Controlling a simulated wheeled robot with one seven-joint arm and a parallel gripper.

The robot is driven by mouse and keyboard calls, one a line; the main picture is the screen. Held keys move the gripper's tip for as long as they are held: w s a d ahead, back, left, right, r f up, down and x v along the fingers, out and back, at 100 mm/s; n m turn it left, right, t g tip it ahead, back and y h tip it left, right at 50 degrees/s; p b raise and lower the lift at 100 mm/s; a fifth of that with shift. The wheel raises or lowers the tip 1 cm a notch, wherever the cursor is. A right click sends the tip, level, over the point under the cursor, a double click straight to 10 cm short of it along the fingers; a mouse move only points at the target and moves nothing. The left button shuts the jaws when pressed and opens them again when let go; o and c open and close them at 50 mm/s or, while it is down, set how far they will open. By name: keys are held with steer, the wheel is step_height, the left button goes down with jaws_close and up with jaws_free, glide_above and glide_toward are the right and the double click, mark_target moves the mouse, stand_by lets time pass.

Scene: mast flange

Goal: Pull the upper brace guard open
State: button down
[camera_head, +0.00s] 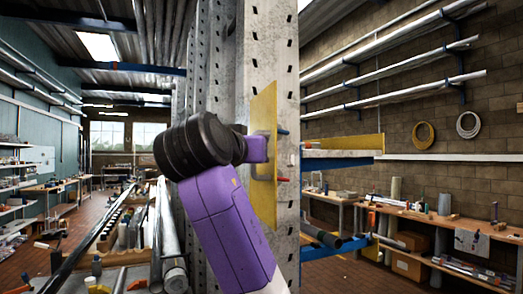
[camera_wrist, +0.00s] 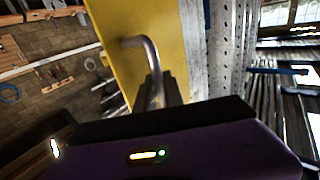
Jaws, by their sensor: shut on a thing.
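The yellow upper brace guard (camera_head: 263,108) is a tall flat panel at the grey perforated mast (camera_head: 272,50). It is seen at a steep slant, so I cannot tell exactly how far it stands from the mast. In the wrist view the guard (camera_wrist: 112,40) fills the upper middle, with a bent grey bar handle (camera_wrist: 135,42) on its face. My gripper (camera_wrist: 166,88) is shut on the handle's straight part. In the head view my gripper (camera_head: 262,148) is at the guard's face, and its fingers and much of the handle are hard to make out.
A blue shelf-like bracket (camera_head: 340,154) with a yellow strip (camera_head: 358,144) juts right of the mast. A blue peg (camera_head: 283,131) and a red-tipped one (camera_head: 282,180) show beside the guard.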

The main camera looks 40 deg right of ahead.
steer(key=shift+w+a+m+g+h, duration=0.3)
steer(key=shift+a+g, duration=0.1)
steer(key=shift+a, duration=0.05)
steer(key=c, duration=1.5)
jaws_free()
steer(key=shift+o, duration=0.2)
steer(key=b+v, duration=0.2)
steer(key=v, duration=0.5)
steer(key=shift+s+a+b, duration=0.25)
steer(key=shift+a+b, duration=0.05)
